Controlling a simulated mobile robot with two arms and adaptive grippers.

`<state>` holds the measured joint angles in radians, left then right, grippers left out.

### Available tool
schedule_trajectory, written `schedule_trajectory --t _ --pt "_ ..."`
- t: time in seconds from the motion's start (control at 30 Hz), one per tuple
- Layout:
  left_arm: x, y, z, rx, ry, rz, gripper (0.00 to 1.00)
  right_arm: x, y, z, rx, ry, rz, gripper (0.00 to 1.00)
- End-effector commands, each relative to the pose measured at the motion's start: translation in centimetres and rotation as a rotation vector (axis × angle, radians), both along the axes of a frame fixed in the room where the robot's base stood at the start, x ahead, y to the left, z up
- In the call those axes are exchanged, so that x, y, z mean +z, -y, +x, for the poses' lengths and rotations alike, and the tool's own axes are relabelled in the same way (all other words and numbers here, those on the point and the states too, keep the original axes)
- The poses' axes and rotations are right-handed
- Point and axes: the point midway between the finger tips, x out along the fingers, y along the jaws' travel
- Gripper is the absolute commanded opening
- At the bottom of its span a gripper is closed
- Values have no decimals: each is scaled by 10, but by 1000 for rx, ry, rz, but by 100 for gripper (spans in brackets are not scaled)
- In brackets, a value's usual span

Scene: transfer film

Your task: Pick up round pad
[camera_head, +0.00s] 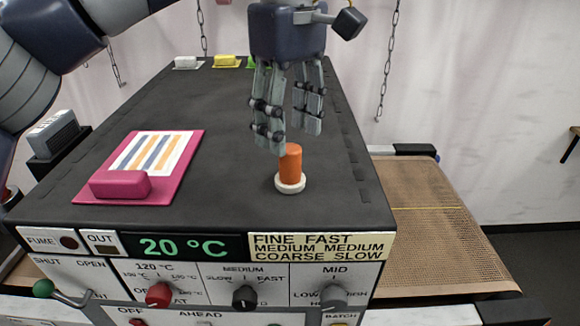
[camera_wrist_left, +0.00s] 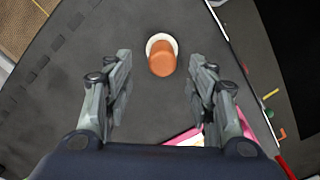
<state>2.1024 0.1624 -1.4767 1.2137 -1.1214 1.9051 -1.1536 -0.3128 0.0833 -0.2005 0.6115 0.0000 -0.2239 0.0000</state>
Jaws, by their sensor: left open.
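The round pad is an orange cylinder (camera_head: 290,164) standing upright on a white round base (camera_head: 290,186) near the front right of the dark machine top. My left gripper (camera_head: 287,141) is open just above and behind it, fingers pointing down. In the left wrist view the orange cylinder (camera_wrist_left: 162,60) and its white base (camera_wrist_left: 161,42) show between and beyond the two open fingers (camera_wrist_left: 160,85), with nothing held. My right gripper is in neither view.
A pink board (camera_head: 168,190) with a striped sheet and a pink block (camera_head: 120,184) lies to the left. White, yellow and green blocks (camera_head: 227,61) sit at the back edge. The front control panel (camera_head: 200,275) has knobs. A mesh conveyor (camera_head: 440,215) is on the right. The middle top is clear.

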Motion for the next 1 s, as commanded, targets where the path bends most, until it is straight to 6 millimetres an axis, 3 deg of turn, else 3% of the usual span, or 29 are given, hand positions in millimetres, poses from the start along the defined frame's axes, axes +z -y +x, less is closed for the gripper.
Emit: schedule_trajectory --t 0.37,0.6,0.87,1.0 --pt "-27 0 -6 -2 -3 1 51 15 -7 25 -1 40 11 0" --pt "-53 1 -7 -1 -1 -1 51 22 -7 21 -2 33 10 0" --pt "-56 1 -7 -1 -1 -1 51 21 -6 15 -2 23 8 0" --pt "-56 1 -7 -1 -1 -1 19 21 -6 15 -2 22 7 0"
